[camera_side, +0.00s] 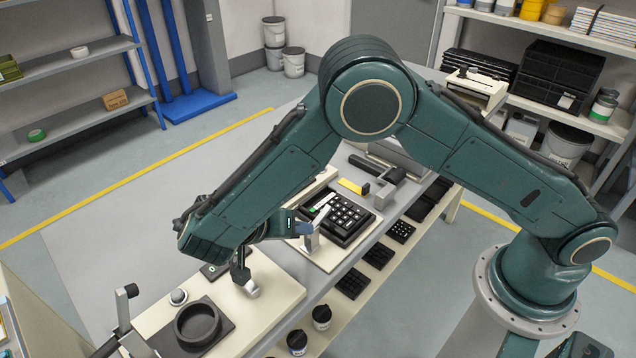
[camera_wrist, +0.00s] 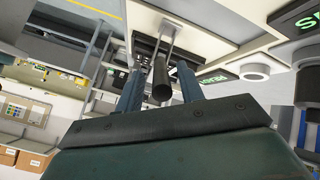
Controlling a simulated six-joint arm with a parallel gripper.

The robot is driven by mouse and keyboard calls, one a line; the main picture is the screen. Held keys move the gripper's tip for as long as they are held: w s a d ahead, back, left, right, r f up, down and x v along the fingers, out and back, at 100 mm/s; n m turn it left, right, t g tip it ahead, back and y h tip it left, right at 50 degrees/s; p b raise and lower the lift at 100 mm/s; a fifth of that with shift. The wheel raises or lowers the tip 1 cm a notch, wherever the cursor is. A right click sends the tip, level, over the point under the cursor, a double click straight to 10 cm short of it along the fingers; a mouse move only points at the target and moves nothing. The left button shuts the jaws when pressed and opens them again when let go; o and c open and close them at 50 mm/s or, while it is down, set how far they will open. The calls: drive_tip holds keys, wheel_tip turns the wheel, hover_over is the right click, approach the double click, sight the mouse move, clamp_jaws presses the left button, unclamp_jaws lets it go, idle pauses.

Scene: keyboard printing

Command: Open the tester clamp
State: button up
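The tester clamp (camera_side: 313,242) is a silver lever piece at the left edge of a pale fixture plate, beside a black keypad (camera_side: 350,222) lying on it. In the wrist view the clamp's dark round handle (camera_wrist: 161,82) hangs on a thin silver bracket (camera_wrist: 170,38). My gripper (camera_side: 304,229) reaches in sideways at the clamp. In the wrist view my gripper (camera_wrist: 160,85) has its two blue fingers on either side of the handle, with gaps showing. It looks open around the handle. The side view hides most of the handle behind my gripper.
A READY panel (camera_wrist: 212,80) and a pale round button (camera_wrist: 255,68) sit close by the clamp. On the front bench are a dark round dish (camera_side: 197,323) and a silver knob (camera_side: 178,296). Dark keypads lie on the lower shelf. The grey floor at left is clear.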

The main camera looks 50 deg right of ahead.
drive_tip(key=shift+d+r+y, duration=0.4)
drive_tip(key=shift+y, duration=0.5)
drive_tip(key=shift+d+r+y, duration=0.35)
drive_tip(key=shift+d+y, duration=0.05)
drive_tip(key=shift+y, duration=0.5)
drive_tip(key=shift+a+r, duration=0.1)
drive_tip(key=shift+r, duration=0.15)
drive_tip(key=v, duration=1.3)
drive_tip(key=s+d+r+n+t+y, duration=0.1)
drive_tip(key=s+d+r+n, duration=0.2)
drive_tip(key=d+r, duration=0.3)
drive_tip(key=s+d+r+n+t+y, duration=0.1)
drive_tip(key=d+r, duration=0.5)
drive_tip(key=d, duration=0.6)
drive_tip(key=shift+s+d+n+t+y, duration=0.15)
drive_tip(key=shift+s+n+t+y, duration=0.4)
drive_tip(key=shift+s+n, duration=0.85)
drive_tip(key=shift+s, duration=0.25)
